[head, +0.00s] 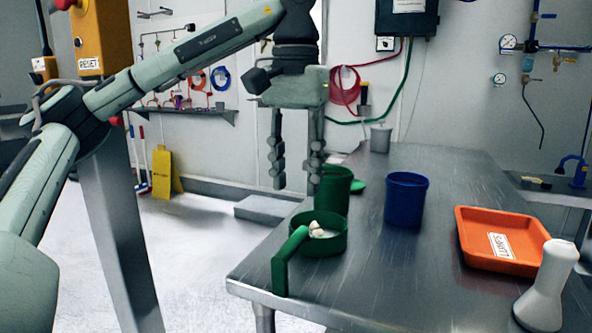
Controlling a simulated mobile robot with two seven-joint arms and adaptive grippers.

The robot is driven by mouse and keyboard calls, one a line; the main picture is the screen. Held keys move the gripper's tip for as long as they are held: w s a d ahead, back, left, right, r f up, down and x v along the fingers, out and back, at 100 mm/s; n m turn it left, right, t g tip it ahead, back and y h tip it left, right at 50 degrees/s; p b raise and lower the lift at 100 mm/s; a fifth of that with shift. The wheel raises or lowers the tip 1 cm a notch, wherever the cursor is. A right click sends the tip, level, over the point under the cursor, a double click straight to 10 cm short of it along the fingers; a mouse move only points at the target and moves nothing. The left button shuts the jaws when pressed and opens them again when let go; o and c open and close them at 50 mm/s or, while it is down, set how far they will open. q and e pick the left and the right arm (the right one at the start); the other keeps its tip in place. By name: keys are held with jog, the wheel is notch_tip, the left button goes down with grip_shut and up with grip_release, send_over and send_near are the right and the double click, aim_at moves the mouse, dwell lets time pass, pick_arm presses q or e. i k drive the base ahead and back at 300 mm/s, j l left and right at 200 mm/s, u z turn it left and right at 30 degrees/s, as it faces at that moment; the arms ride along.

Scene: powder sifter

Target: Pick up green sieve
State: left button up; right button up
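The green sieve (322,246) stands on the metal table near its left corner. It is a round, low pan with a few pale lumps inside, and its green handle (281,268) points to the front left. My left gripper (296,183) hangs above and behind the sieve, pointing down. Its two fingers are apart, with nothing between them, and it does not touch the sieve. The lower end of its right finger overlaps a green container (333,190) in the picture. My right gripper is not in view.
A blue container (405,199), an orange tray (499,239) with a label and a white flared object (546,287) stand to the right on the table. A small grey canister (380,138) is at the back. The table's front middle is clear.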

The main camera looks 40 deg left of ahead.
aim_at(316, 233)
jog(key=k+j, duration=1.2)
jog(key=k, duration=0.05)
